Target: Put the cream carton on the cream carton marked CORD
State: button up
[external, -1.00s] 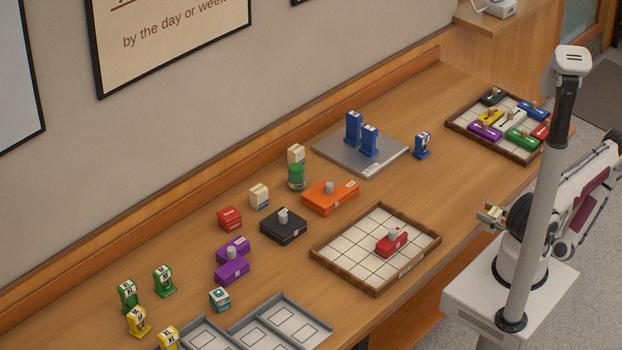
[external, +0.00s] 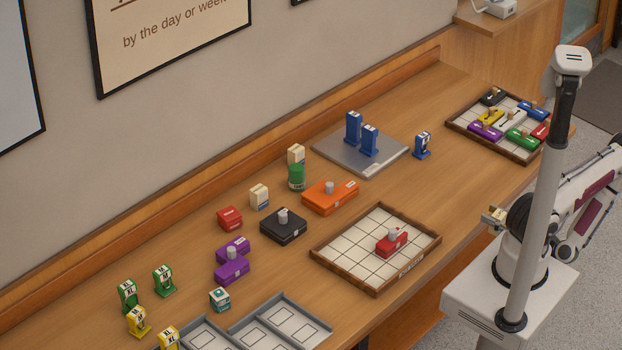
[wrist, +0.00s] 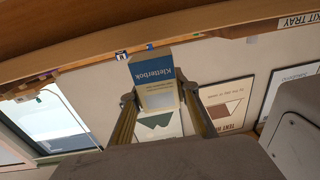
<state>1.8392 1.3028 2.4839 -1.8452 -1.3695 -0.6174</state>
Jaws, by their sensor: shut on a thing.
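My gripper (wrist: 160,105) is shut on a cream carton (wrist: 157,97) with a blue band lettered "Kletterbok", held between the two fingers in the wrist view. In the external view my gripper (external: 496,215) is at the right, off the counter's front edge and partly hidden by my own arm. One cream carton (external: 259,197) stands on the counter left of the orange box. Another cream carton (external: 296,153) stands behind a green can (external: 296,177), which hides its lower part. I cannot read CORD on either. Both are well apart from my gripper.
Black (external: 283,227), orange (external: 330,196) and red (external: 229,218) boxes stand near the cartons. A grey plate (external: 335,158) bears blue items. A wooden-rimmed grid tray (external: 345,277) holds a red knobbed block; another tray (external: 460,127) is at the far right.

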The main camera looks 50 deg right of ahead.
dwell(0.4)
jog(key=w+d+r+n+y, duration=0.1)
jog(key=w+d, duration=0.1)
jog(key=w, duration=0.1)
jog(key=w+d+r+n+y, duration=0.1)
jog(key=w+y, duration=0.1)
jog(key=w, duration=0.2)
jog(key=w+d+r+g+y, duration=0.1)
jog(key=w+d, duration=0.1)
jog(key=w, duration=0.1)
jog(key=shift+w+d+n, duration=0.25)
jog(key=shift+d+n, duration=0.05)
jog(key=shift+n, duration=0.1)
jog(key=w+d+r, duration=0.4)
jog(key=w+r, duration=0.1)
jog(key=w, duration=0.4)
jog(key=d+r+x, duration=0.1)
jog(key=r+x, duration=0.1)
jog(key=x, duration=1)
jog(key=w+d+r+x, duration=0.1)
jog(key=r+x, duration=0.1)
jog(key=x, duration=1)
jog(key=w+a+r, duration=0.2)
jog(key=w+a, duration=0.9)
jog(key=w+a+r+y, duration=0.1)
jog(key=w+a+r, duration=0.2)
jog(key=w+a, duration=0.8)
jog(key=shift+w+a+n+y, duration=0.2)
jog(key=shift+a+n+y, duration=0.1)
jog(key=shift+n, duration=0.1)
